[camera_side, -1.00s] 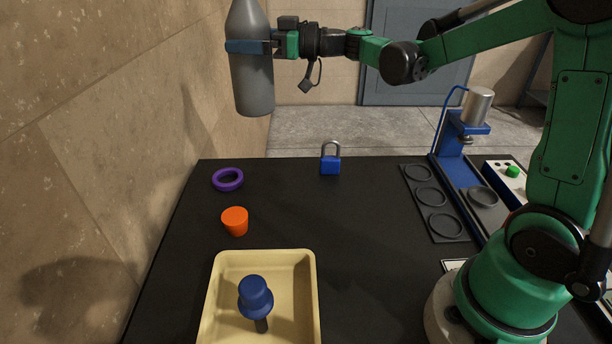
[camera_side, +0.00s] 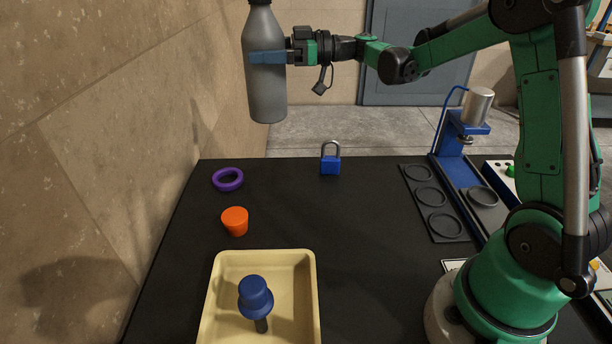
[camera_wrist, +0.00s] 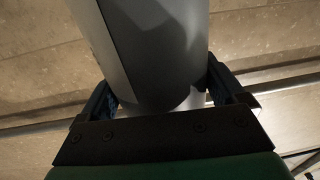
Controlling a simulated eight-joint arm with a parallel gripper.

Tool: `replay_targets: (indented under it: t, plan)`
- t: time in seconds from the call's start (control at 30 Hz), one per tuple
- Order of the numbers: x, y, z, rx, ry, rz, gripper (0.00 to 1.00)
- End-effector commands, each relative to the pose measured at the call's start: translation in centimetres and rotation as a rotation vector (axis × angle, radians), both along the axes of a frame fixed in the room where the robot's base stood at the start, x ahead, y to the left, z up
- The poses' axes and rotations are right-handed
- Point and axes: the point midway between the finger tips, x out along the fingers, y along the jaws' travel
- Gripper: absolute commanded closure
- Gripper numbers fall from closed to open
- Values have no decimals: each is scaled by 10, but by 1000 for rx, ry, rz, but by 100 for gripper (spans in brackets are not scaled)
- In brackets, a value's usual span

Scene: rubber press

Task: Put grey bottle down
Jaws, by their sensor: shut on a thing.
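The grey bottle (camera_side: 265,92) is upright in the side view, held high in the air above the far left part of the table. My gripper (camera_side: 266,57) is shut around its upper body, with a blue finger across it. The top of the bottle is cut off by the picture's upper edge. In the wrist view the bottle (camera_wrist: 155,50) fills the middle, between the two dark fingers of my gripper (camera_wrist: 165,92). The black table top (camera_side: 330,230) lies well below the bottle.
A purple ring (camera_side: 228,180), an orange cup-shaped piece (camera_side: 235,221) and a blue padlock (camera_side: 330,165) stand on the table. A cream tray (camera_side: 309,290) at the front holds a blue knobbed object (camera_side: 255,295). A blue press (camera_side: 455,140) and black ring plate (camera_side: 430,183) are right. The table's middle is clear.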

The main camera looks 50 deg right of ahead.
Motion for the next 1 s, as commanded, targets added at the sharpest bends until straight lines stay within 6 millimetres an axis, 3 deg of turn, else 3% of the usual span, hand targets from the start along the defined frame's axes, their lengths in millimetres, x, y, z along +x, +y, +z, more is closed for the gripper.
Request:
replay_targets:
  t: [0.2, 0.4, 1.0]
  plan:
    - [0, 0, -59, 2, -1, 0, 100]
    - [0, 0, -97, 2, -1, 0, 100]
    - [0, 0, -148, 2, -1, 0, 100]
